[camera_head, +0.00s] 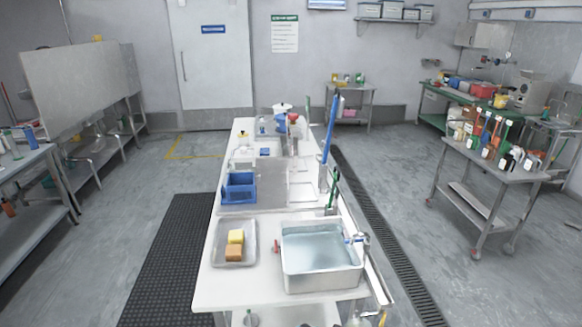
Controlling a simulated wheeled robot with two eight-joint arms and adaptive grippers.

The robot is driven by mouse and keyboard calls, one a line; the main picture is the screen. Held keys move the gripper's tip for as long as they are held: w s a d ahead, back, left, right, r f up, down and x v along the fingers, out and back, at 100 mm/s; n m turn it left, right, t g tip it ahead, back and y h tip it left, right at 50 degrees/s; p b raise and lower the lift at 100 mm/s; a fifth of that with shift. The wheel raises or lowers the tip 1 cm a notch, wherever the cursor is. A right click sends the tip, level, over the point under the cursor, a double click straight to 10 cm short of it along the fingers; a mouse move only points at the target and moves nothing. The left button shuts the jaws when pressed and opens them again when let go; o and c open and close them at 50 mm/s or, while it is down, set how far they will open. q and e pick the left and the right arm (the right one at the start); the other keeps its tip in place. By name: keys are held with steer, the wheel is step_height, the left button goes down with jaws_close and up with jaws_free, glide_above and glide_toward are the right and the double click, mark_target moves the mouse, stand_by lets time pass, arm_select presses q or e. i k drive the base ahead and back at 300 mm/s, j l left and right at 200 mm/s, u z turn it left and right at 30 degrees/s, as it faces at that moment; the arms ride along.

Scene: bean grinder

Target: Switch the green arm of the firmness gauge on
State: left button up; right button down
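I cannot make out a firmness gauge for certain. A thin green upright piece (335,187) stands at the right edge of the long white bench (225,293), behind the water basin; what it belongs to is too small to tell. Other small green upright pieces show among the tools (487,135) on the steel trolley at the right. No switch position can be read on any of them. Neither of my grippers is in view.
The bench carries a water-filled steel basin (320,284), a tray (220,257) with two sponge-like blocks, a blue crate (239,200) and a tall blue-handled tool (328,130). A steel trolley (500,174) stands right. Floor (395,190) between bench and trolley is open.

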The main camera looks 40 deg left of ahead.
mark_target(336, 177)
steer(key=i+u, duration=0.15)
steer(key=u, duration=0.25)
steer(key=i+u, duration=0.2)
steer(key=u, duration=0.2)
steer(key=i+u, duration=0.15)
steer(key=u, duration=0.3)
steer(key=i+l+u, duration=0.1)
steer(key=u, duration=0.3)
steer(key=i+l+u, duration=0.1)
steer(key=l+u, duration=0.15)
steer(key=u, duration=0.15)
